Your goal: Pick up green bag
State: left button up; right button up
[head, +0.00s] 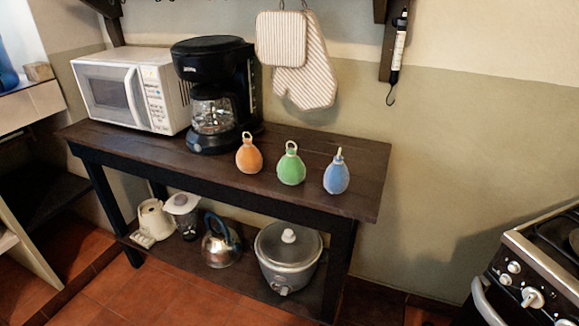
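A green bag (291,169) with a pale loop on top stands upright on the dark wooden table (353,150). It is between an orange bag (249,158) on its left and a blue bag (336,176) on its right. The three bags stand apart in a row near the front edge. Neither of my grippers shows in the head view.
A black coffee maker (214,95) and a white microwave (130,92) stand left of the bags. Striped mitts (305,85) hang on the wall behind. The lower shelf holds a slow cooker (288,262) and a kettle (221,244). A stove (535,270) is at the right.

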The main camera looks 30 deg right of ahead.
aim_at(291, 170)
jog(key=i+j+z, duration=0.1)
jog(key=z, duration=0.75)
jog(key=i+j+z, duration=0.2)
jog(key=j+z, duration=0.2)
jog(key=j, duration=0.15)
jog(key=i+j+z, duration=0.2)
jog(key=j+z, duration=0.25)
jog(key=j, duration=0.7)
jog(key=i+j, duration=0.1)
jog(key=j, duration=0.65)
jog(key=i+j, duration=0.1)
jog(key=j, duration=0.65)
jog(key=z, duration=0.05)
